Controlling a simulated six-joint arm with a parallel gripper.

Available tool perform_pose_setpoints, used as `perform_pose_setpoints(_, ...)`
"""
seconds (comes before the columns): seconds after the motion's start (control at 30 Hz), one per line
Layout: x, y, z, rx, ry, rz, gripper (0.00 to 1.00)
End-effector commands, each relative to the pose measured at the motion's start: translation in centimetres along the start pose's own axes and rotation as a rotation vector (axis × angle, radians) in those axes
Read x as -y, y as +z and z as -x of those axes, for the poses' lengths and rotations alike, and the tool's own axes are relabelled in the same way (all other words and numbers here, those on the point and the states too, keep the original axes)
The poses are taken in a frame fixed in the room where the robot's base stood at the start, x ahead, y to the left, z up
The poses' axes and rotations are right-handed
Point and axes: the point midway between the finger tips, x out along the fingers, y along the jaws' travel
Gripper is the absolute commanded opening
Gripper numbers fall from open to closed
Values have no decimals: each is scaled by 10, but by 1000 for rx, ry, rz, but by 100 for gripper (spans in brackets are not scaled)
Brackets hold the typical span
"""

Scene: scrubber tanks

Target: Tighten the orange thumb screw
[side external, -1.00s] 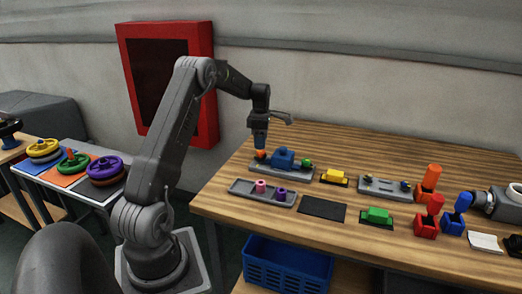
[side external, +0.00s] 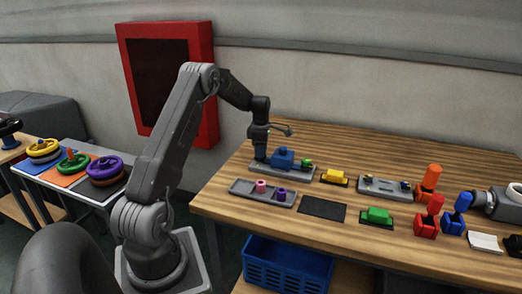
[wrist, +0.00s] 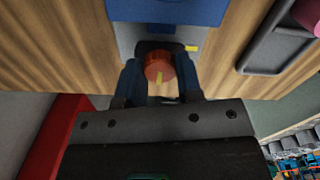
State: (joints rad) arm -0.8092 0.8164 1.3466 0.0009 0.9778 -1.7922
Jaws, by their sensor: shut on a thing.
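The orange thumb screw (wrist: 158,68) shows in the wrist view between the two dark blue fingers of my gripper (wrist: 158,76). A yellow line marks its top, and a separate yellow mark (wrist: 191,48) sits on the fixture to its upper right. The two marks are not in line. My gripper is shut on the screw, one finger on each side. In the side view, my gripper (side external: 260,154) points down at the left end of the grey fixture plate (side external: 270,168), and its fingers hide the screw. A blue block (side external: 283,158) and a green knob (side external: 307,163) sit on the same plate.
A grey tray (side external: 240,186) with pink (side external: 261,187) and purple (side external: 281,193) pieces lies just in front. A yellow block (side external: 335,176) and another grey fixture (side external: 378,188) stand to the right. The table behind the plate is clear.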

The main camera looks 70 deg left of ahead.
Motion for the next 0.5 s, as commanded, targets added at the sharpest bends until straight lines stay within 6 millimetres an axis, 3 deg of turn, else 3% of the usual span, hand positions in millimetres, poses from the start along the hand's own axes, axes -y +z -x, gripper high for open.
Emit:
perform_pose_setpoints(0.17, 0, 0, 0, 0, -1, 0, 10)
perform_pose_setpoints(0.5, 0, 0, 0, 0, -2, -51, 9)
